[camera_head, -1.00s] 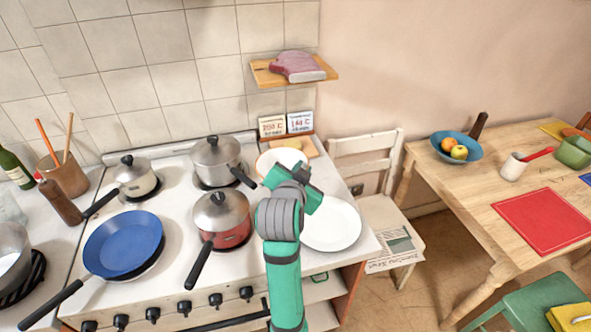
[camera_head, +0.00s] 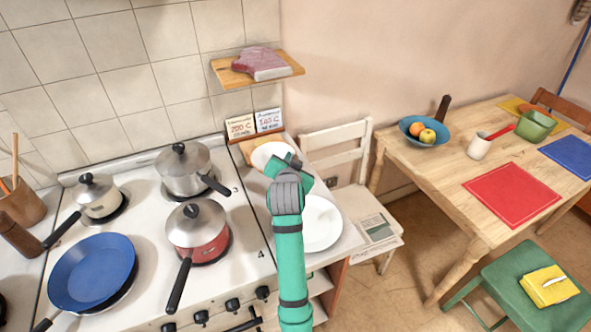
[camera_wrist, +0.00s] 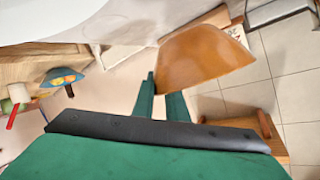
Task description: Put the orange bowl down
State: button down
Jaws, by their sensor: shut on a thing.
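The orange bowl shows in the wrist view (camera_wrist: 205,52), tilted in the picture, with its orange outer side toward the camera. In the head view the bowl (camera_head: 266,154) shows a pale inside, above the counter at the right of the stove. My gripper (camera_head: 292,163) is shut on the bowl's near right side there. In the wrist view the fingers of my gripper (camera_wrist: 162,98) meet the bowl's edge. The gripper hides part of the bowl in the head view. I cannot tell whether the bowl touches anything beneath it.
A white plate (camera_head: 322,228) lies on the counter in front. A red pot (camera_head: 198,238) and other pans sit on the stove at left. A white chair (camera_head: 350,205) and a wooden table (camera_head: 447,176) with a blue bowl (camera_head: 412,122) are at right.

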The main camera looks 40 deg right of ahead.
jog(key=shift+d+f, duration=1)
jog(key=shift+d, duration=0.15)
notch_tip(320, 180, down, 3)
jog(key=shift+d+f, duration=0.1)
jog(key=shift+f, duration=0.1)
jog(key=c, duration=1.7)
grip_release()
jog(key=shift+w, duration=0.15)
jog(key=shift+c, duration=0.2)
jog(key=v, duration=1.2)
